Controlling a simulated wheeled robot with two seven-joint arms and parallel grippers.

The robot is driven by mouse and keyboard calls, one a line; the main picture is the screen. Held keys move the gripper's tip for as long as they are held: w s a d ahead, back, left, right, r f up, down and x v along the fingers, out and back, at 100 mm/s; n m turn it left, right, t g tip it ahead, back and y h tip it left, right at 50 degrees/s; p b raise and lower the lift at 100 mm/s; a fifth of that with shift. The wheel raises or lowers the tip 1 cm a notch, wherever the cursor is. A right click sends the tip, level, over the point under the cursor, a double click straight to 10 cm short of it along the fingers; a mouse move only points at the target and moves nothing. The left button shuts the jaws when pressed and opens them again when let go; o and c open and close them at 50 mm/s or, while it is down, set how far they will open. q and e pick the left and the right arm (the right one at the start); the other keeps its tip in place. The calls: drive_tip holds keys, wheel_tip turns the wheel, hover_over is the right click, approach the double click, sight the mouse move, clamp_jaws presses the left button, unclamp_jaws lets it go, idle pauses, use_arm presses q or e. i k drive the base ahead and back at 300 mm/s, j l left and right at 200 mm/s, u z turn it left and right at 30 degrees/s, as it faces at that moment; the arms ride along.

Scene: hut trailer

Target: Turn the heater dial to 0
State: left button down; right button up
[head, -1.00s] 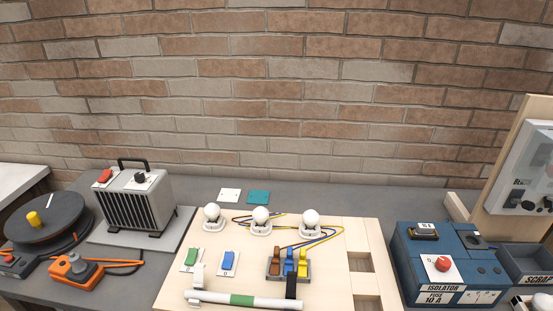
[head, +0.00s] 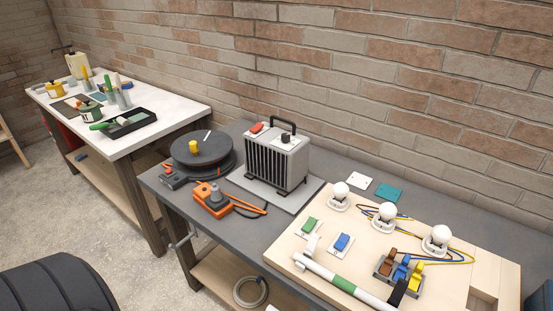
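The heater (head: 277,158) is a light grey box with a black front grille and a black top handle. It stands on a grey plate on the dark grey bench. Its dial (head: 285,138) is a small black knob on a white plate on top, at the right. A red rocker switch (head: 257,128) sits on top at the left. The dial's setting is too small to read. Neither of my grippers is in view.
A cable reel (head: 201,153) and an orange tool (head: 212,199) stand left of the heater on the bench (head: 262,226). A wooden board (head: 318,217) with bulbs, switches and a white tube lies to the right. A white table (head: 150,97) with pots stands at the left.

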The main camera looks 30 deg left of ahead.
sight(285, 137)
drive_tip(key=k+j+z, duration=0.2)
drive_tip(key=k+j, duration=0.2)
drive_tip(key=k+j+z, duration=0.15)
drive_tip(key=k+j, duration=0.15)
drive_tip(key=k, duration=0.2)
